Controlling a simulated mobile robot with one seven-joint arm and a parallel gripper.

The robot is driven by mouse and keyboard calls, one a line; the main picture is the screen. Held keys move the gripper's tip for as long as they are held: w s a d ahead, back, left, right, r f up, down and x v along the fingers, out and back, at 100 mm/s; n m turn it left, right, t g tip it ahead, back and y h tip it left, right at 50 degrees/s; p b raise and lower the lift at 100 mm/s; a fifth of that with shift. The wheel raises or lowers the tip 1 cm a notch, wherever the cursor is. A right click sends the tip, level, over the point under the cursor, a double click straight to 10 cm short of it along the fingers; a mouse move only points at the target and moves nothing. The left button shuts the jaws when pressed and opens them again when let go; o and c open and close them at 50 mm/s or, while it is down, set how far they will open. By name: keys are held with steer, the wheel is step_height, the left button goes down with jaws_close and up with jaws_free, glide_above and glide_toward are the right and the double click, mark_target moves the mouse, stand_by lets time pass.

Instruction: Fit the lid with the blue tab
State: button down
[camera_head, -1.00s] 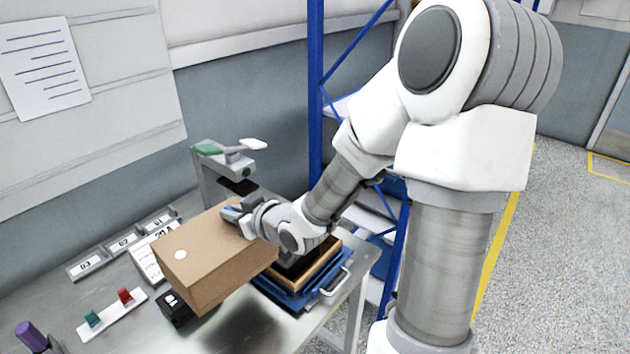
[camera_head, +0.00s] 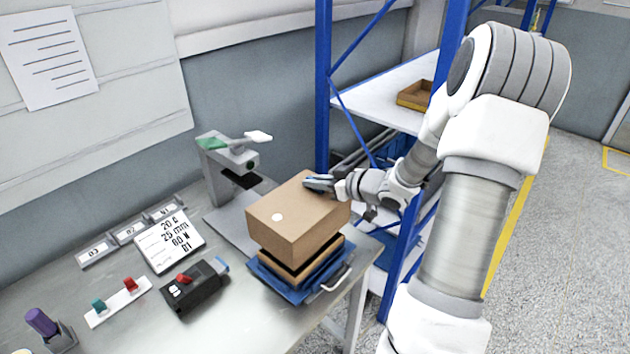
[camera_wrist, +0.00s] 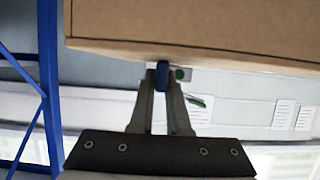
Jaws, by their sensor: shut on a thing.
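The lid (camera_head: 292,222) is a brown cardboard-like box cover with a white dot on its front top edge. It hangs above an open brown box (camera_head: 322,262) that rests on a blue tray (camera_head: 283,287); a dark gap shows between lid and box. My gripper (camera_head: 318,182) is shut on the blue tab at the lid's top. In the wrist view, the fingers pinch the blue tab (camera_wrist: 162,76), and the lid (camera_wrist: 200,28) fills the upper part. The lid hides most of the box's inside.
A black breaker (camera_head: 195,287) with a red switch lies left of the tray. A label card (camera_head: 170,241), a green-topped press (camera_head: 228,160) and a red and teal switch strip (camera_head: 118,302) share the bench. A blue-framed shelf (camera_head: 323,90) stands behind.

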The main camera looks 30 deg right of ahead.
steer(key=shift+r+p, duration=0.1)
steer(key=shift+p, duration=0.3)
steer(key=shift+f+b, duration=2.15)
steer(key=shift+f, duration=1.25)
steer(key=c, duration=0.8)
jaws_free()
steer(key=p+v, duration=0.2)
steer(key=v, duration=1.5)
steer(key=shift+s, duration=0.2)
